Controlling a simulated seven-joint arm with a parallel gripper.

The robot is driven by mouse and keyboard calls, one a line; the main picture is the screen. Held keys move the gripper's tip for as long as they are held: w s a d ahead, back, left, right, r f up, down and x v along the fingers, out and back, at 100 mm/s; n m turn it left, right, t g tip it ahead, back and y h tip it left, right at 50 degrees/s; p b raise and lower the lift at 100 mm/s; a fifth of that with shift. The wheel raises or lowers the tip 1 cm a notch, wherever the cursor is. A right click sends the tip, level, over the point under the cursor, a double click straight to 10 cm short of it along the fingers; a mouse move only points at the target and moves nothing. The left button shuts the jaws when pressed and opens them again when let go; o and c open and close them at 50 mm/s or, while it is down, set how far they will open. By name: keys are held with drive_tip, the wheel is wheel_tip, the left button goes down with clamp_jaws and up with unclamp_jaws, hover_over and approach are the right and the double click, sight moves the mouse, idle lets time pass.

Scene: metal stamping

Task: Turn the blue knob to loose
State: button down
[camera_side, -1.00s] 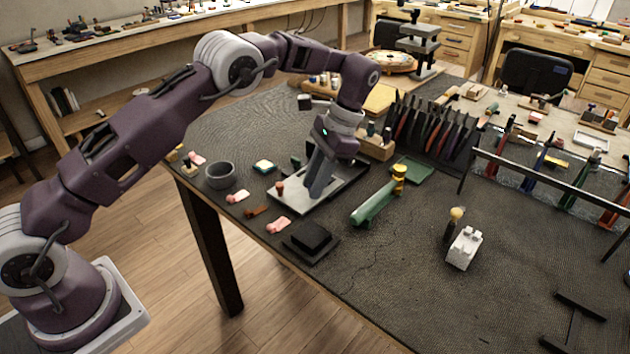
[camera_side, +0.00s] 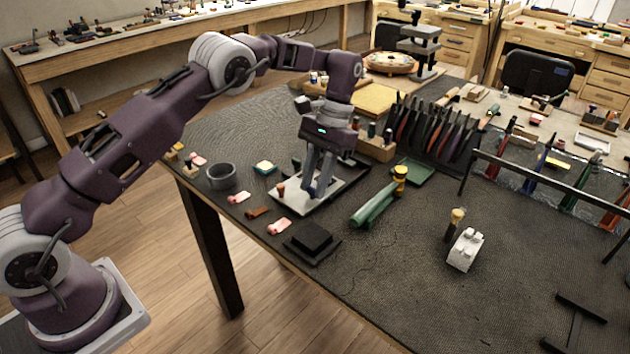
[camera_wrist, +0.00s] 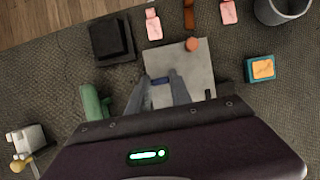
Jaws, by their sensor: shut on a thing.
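The blue knob (camera_wrist: 160,80) shows as a short dark-blue bar on a light grey plate (camera_wrist: 195,63). My gripper (camera_wrist: 161,82) points down at the plate, and its two fingers are closed on the knob from both sides. In the side view my gripper (camera_side: 318,192) stands over the same plate (camera_side: 293,205), with its fingertips low at the surface. The knob is mostly hidden by the fingers there. An orange-red round knob (camera_wrist: 192,44) sits near the plate's edge, apart from my fingers.
A black block (camera_side: 310,237), pink pieces (camera_side: 279,226) and a grey cup (camera_side: 221,176) lie near the plate. A green cylinder (camera_side: 372,208) lies to its right, and a rack of pliers (camera_side: 433,130) stands behind.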

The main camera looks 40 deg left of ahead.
idle(0.3)
drive_tip(key=c, duration=1.2)
unclamp_jaws()
drive_tip(key=shift+o, duration=0.2)
wheel_tip(320, 180, up, 10)
